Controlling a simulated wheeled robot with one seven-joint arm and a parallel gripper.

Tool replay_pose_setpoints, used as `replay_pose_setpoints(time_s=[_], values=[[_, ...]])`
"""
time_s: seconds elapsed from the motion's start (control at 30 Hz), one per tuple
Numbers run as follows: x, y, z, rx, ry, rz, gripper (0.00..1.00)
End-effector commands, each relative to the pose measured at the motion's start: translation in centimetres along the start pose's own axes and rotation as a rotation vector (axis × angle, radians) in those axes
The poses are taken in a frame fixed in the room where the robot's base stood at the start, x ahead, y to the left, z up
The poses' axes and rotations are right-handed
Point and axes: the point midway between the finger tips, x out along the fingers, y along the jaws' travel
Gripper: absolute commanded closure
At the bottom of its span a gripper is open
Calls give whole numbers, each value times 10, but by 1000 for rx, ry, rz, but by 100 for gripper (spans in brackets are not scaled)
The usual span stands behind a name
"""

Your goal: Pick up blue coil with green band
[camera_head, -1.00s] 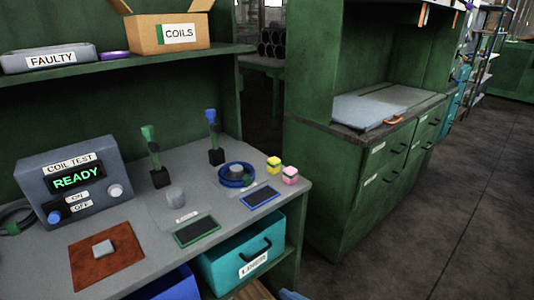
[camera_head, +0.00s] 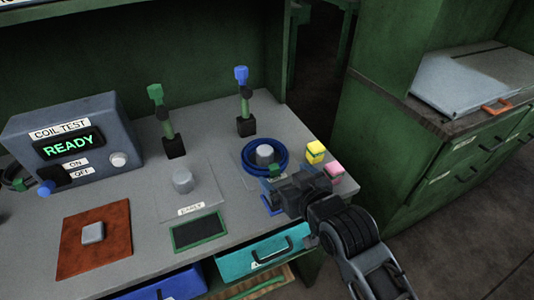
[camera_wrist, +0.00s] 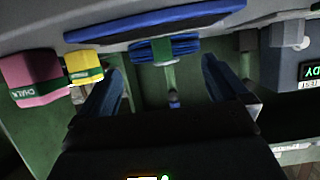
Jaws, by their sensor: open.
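The blue coil (camera_head: 248,151) lies flat around a grey round post on the bench in the head view. Its green band (camera_head: 274,169) shows on the near side, by my gripper (camera_head: 277,182). In the wrist view, which looks upside down, the coil (camera_wrist: 191,46) and its green band (camera_wrist: 161,49) are seen edge-on, ahead of and between the two blue fingers of my gripper (camera_wrist: 162,70). The fingers are apart, with nothing between them. My gripper hides part of the coil's near right side in the head view.
A yellow block (camera_head: 315,152) and a pink block (camera_head: 334,171) stand just right of the coil. A green stand (camera_head: 168,135) and a blue stand (camera_head: 246,115) rise behind. The coil test box (camera_head: 72,140) is at left. A teal drawer (camera_head: 262,255) sits below the bench edge.

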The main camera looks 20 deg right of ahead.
Motion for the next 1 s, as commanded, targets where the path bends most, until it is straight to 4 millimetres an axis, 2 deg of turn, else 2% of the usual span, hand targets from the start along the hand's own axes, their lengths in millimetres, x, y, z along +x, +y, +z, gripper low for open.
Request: replay_pose_setpoints(time_s=[0.1, 0.23, 0.57, 1.0], values=[[19, -3, 1, 0, -1, -1, 0], [34, -3, 2, 0, -1, -1, 0], [40, -3, 2, 0, 0, -1, 1], [40, -2, 3, 0, -1, 0, 43]])
